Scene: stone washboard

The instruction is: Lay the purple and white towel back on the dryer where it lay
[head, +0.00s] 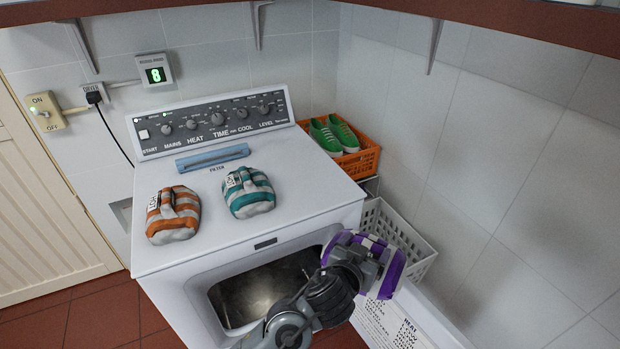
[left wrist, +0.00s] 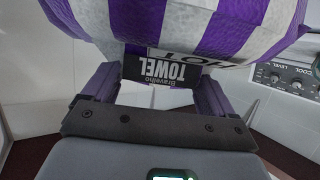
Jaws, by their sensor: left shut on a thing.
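The purple and white towel (head: 394,272) is held by my left gripper (head: 364,260), in front of the dryer's right front corner. In the left wrist view the striped towel (left wrist: 205,25) fills the top, with its dark "TOWEL" label between the two fingers of my left gripper (left wrist: 155,88). The white dryer (head: 285,205) has an orange and white towel (head: 173,214) and a teal and white towel (head: 248,192) on its top. The top to the right of the teal towel is bare. My right gripper is in neither view.
The dryer's front door (head: 415,315) hangs open below the held towel, and the drum opening shows. A blue filter handle (head: 212,157) lies behind the towels. An orange crate with green shoes (head: 335,134) and a white basket (head: 402,236) stand right of the dryer, near the wall.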

